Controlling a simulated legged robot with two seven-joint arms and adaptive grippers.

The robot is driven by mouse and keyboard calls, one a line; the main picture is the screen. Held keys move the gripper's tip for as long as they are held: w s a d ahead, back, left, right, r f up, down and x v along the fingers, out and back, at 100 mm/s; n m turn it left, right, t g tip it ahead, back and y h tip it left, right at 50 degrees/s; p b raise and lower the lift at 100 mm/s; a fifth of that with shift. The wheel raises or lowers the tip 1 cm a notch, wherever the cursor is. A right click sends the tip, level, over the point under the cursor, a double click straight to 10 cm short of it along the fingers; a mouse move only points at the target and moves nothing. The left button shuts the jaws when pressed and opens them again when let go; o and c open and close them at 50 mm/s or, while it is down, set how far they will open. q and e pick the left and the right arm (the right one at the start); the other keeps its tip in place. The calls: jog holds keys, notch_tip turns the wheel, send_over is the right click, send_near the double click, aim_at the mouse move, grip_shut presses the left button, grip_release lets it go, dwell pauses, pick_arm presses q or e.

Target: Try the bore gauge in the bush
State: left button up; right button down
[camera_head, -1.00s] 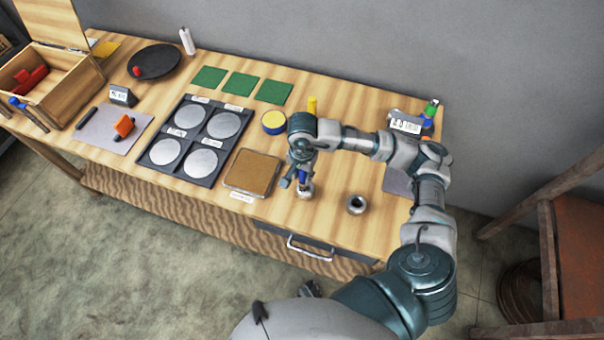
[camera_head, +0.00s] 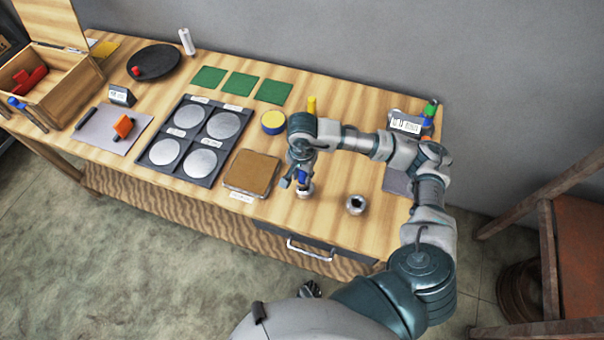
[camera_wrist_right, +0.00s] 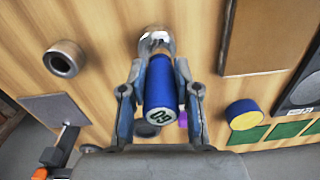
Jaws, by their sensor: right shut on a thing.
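My right gripper (camera_head: 303,181) is shut on the bore gauge, whose blue handle (camera_wrist_right: 160,82) carries a white and green number label in the right wrist view. The handle also shows in the head view (camera_head: 302,176) under my wrist. The gauge's far end meets a shiny metal bush (camera_wrist_right: 155,42), which shows below the gripper in the head view (camera_head: 305,192). I cannot tell how far the gauge's end is inside it. A second metal bush (camera_head: 356,204) stands apart to the right, its hole upward. A small dark part of mine at the bottom may be my left gripper (camera_head: 310,289).
A brown pad (camera_head: 252,172) and a dark board (camera_head: 172,165) with silver discs lie left of the gripper. A blue and yellow round tin (camera_head: 273,122) is behind. A labelled block (camera_head: 405,124) stands at the right back. The front edge and drawer handle (camera_head: 310,250) are close.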

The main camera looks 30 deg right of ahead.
jog(key=shift+s+r+b, duration=0.1)
jog(key=shift+b, duration=0.25)
dwell(0.8)
dwell(1.1)
jog(key=shift+b, duration=0.3)
jog(key=shift+a, duration=0.15)
dwell(0.9)
jog(key=shift+b, duration=0.35)
dwell(0.7)
jog(key=shift+r+p, duration=0.8)
jog(key=shift+r, duration=0.55)
jog(key=shift+r+p, duration=1)
jog(key=shift+r, duration=1.05)
